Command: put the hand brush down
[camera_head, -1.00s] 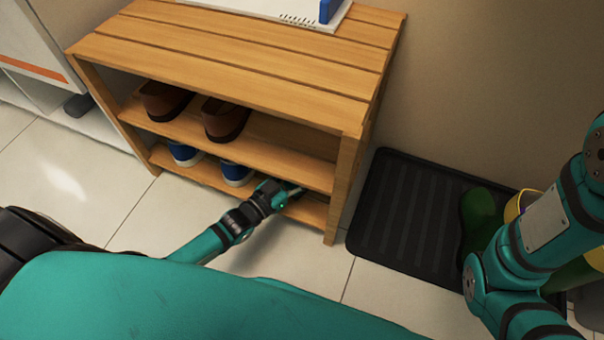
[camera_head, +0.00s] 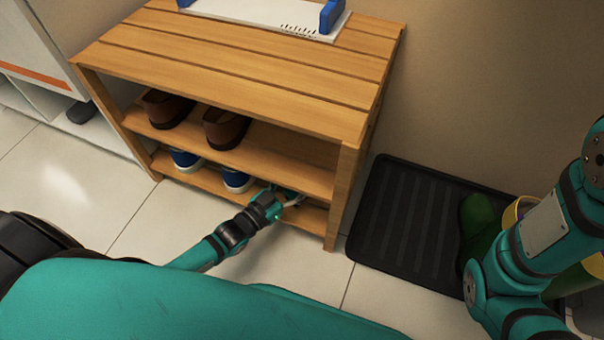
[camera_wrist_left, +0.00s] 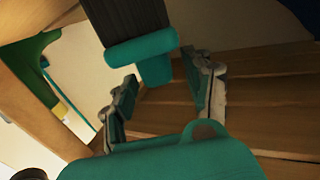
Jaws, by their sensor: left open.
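The hand brush (camera_wrist_left: 142,48), teal with dark bristles, shows at the top of the left wrist view. It is at the lower shelf (camera_head: 306,216) of the wooden shoe rack, near its right end. My left gripper (camera_head: 290,200) reaches into that lower level from the front. In the left wrist view its two fingers (camera_wrist_left: 160,72) are spread, with the teal end of the brush between or just beyond their tips. I cannot tell whether they touch it. In the head view the brush is mostly hidden by the gripper and rack. My right arm is at the right; its gripper is out of view.
Blue shoes (camera_head: 237,179) stand left of my left gripper on the lower shelf. Brown shoes (camera_head: 224,128) stand on the shelf above. The rack's right post (camera_head: 343,197) is close to the gripper. A black mat (camera_head: 405,222) with green boots (camera_head: 482,232) lies to the right.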

